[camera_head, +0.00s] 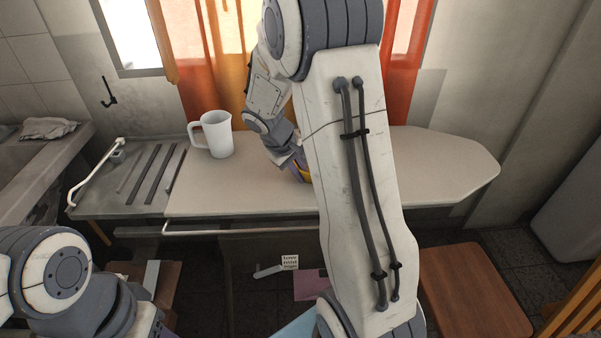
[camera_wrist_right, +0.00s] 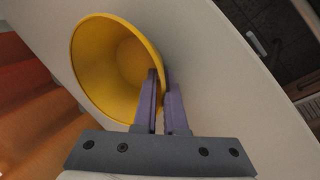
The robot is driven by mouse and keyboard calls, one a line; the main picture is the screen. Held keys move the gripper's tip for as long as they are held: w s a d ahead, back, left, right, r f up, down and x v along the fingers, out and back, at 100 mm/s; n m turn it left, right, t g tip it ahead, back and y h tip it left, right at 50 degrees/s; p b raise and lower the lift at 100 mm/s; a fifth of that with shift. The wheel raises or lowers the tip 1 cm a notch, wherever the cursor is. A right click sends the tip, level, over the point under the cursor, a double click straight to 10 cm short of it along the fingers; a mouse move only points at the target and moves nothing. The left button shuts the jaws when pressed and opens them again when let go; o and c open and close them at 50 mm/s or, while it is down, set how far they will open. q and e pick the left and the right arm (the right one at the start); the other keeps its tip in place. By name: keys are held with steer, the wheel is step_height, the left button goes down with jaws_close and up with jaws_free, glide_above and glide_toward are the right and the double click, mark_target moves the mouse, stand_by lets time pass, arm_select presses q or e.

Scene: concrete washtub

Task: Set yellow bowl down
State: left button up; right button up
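The yellow bowl (camera_wrist_right: 110,65) shows large in the right wrist view, its open mouth facing the camera. In the head view only a small yellow piece of it (camera_head: 303,174) shows beside my right arm, which hides the rest. My right gripper (camera_wrist_right: 162,92) has one purple finger inside the bowl and one outside, closed on its rim. In the head view the right gripper (camera_head: 295,163) is low over the ironing board (camera_head: 430,165). I cannot tell whether the bowl touches the board. My left arm is at the lower left; its gripper does not clearly show.
A white jug (camera_head: 216,135) stands on the left end of the board, left of my right gripper. A metal rest with dark bars (camera_head: 150,175) adjoins that end. The board's right part is clear. Orange curtains (camera_head: 210,60) hang behind. A brown stool (camera_head: 470,290) stands at the lower right.

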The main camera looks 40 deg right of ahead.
steer(key=shift+o, duration=1.2)
steer(key=shift+r, duration=0.15)
steer(key=p+v, duration=0.3)
steer(key=v, duration=0.9)
steer(key=s+a+n+y, duration=0.1)
steer(key=s+a+n, duration=0.15)
steer(key=a, duration=0.45)
steer(key=s+a+n+y, duration=0.1)
steer(key=s+a, duration=0.3)
steer(key=a, duration=0.3)
steer(key=s+a+f+n+y, duration=0.1)
steer(key=s+a+y, duration=0.1)
steer(key=s+a, duration=0.3)
steer(key=s+a+f+n+y, duration=0.1)
steer(key=s+a+n, duration=0.1)
steer(key=s+a, duration=0.4)
steer(key=s, duration=0.5)
steer(key=shift+f+y, duration=0.3)
steer(key=shift+y, duration=0.1)
steer(key=shift+s, duration=0.1)
step_height(320, 180, up, 15)
steer(key=p, duration=1.4)
steer(key=shift+f, duration=0.25)
